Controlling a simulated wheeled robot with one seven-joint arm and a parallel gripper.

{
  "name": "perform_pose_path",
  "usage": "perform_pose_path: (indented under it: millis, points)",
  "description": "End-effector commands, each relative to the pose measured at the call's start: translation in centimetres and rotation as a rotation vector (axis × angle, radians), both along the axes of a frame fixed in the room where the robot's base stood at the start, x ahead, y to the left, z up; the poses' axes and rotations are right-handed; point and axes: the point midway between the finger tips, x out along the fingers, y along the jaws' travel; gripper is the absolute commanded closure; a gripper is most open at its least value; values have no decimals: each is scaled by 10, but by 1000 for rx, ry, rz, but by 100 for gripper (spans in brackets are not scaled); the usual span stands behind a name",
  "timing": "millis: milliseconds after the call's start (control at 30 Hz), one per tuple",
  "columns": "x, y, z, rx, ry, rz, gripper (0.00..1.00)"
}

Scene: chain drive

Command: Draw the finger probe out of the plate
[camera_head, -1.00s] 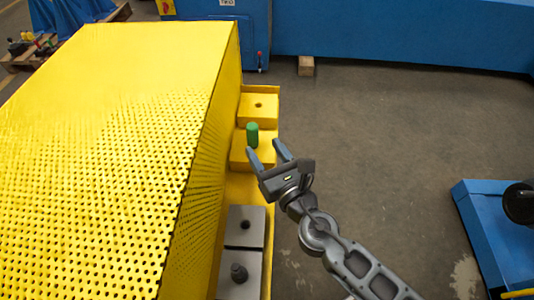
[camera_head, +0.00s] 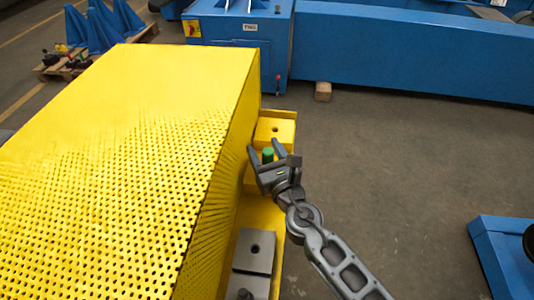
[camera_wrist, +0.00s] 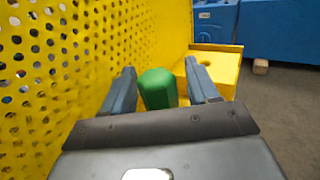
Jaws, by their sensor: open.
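A green cylinder (camera_head: 268,154), apparently the finger probe, stands upright on a yellow block (camera_head: 252,181) beside the perforated yellow guard. My gripper (camera_head: 266,149) is open, with one finger on each side of the green cylinder. In the wrist view the green cylinder (camera_wrist: 157,89) sits between the two blue-grey fingers, with a visible gap on the right side. The cylinder's lower end and its seat in the plate are hidden by my gripper.
The tall perforated yellow guard (camera_head: 130,130) rises close on the left. A second yellow block (camera_head: 275,131) with a hole lies just beyond the cylinder. A grey block (camera_head: 254,251) with a hole lies nearer. Open floor (camera_head: 400,170) is on the right.

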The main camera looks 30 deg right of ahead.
Motion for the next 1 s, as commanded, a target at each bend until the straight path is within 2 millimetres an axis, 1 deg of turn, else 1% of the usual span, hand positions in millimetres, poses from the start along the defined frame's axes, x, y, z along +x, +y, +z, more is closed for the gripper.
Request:
perform_pose_path:
  millis: [100, 700, 733, 867, 1000]
  points:
    - [0, 0, 0, 0, 0, 0, 41]
    - [0, 0, 0, 0, 0, 0, 98]
    - [0, 0, 0, 0, 0, 0, 100]
    - [0, 0, 1, 0, 0, 1, 100]
    - [0, 0, 6, 0, 0, 1, 100]
